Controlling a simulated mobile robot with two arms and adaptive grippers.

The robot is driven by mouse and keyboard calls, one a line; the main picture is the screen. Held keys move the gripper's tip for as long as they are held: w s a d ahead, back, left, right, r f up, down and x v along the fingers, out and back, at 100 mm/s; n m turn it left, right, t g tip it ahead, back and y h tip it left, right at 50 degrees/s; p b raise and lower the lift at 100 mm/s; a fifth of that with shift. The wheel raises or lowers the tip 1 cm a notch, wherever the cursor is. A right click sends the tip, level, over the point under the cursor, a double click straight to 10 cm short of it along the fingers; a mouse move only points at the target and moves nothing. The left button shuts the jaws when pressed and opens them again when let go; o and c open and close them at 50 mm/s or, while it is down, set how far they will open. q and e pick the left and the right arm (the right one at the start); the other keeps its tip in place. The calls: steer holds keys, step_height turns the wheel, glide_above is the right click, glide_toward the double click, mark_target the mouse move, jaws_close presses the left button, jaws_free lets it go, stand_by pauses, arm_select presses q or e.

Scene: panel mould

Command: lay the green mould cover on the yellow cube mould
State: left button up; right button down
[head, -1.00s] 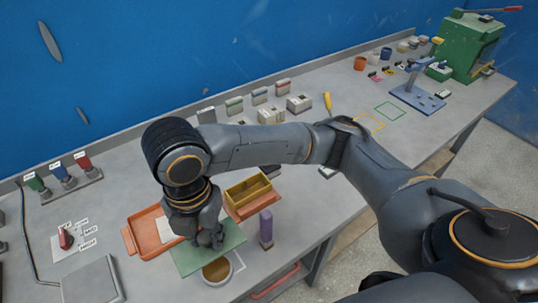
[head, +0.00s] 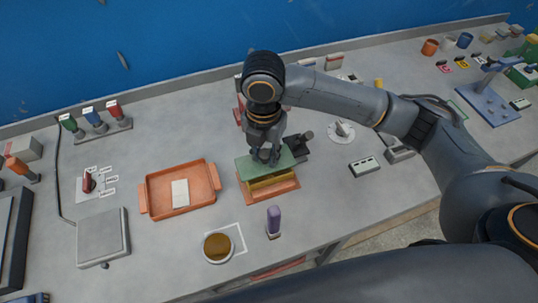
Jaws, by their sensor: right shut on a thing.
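The green mould cover (head: 247,166) is a flat panel in the head view. My right gripper (head: 266,156) comes down on it from above and is shut on it. The cover is over the yellow cube mould (head: 270,187), which stands on an orange base (head: 291,192). The mould's front side shows below the cover's near edge, and its top is mostly hidden. I cannot tell whether the cover touches the mould or hangs just above it. My left gripper is not in view.
An orange tray (head: 208,197) with a white card (head: 180,193) is left of the mould. A bowl of brown material (head: 217,247) and a purple-handled tool (head: 273,220) stand in front. A grey scale (head: 102,237) is at left. Small devices stand right of the mould.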

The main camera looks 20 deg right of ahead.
mark_target(268, 162)
steer(key=shift+w+d+f, duration=0.35)
steer(key=shift+w+f, duration=0.05)
steer(key=shift+f, duration=0.2)
steer(key=shift+w+d+f, duration=0.15)
steer(key=shift+w+f, duration=0.2)
steer(key=shift+f, duration=0.15)
steer(key=f, duration=0.1)
steer(key=f+p, duration=0.2)
steer(key=shift+w+d+f, duration=0.25)
steer(key=shift+w+f, duration=0.05)
steer(key=shift+f, duration=0.05)
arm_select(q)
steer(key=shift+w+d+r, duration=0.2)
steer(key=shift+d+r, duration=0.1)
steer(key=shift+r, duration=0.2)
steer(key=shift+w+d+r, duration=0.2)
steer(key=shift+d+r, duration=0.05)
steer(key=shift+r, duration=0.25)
arm_select(e)
steer(key=shift+f, duration=0.1)
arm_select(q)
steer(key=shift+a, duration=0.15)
arm_select(e)
steer(key=shift+f, duration=0.45)
steer(key=shift+f, duration=0.15)
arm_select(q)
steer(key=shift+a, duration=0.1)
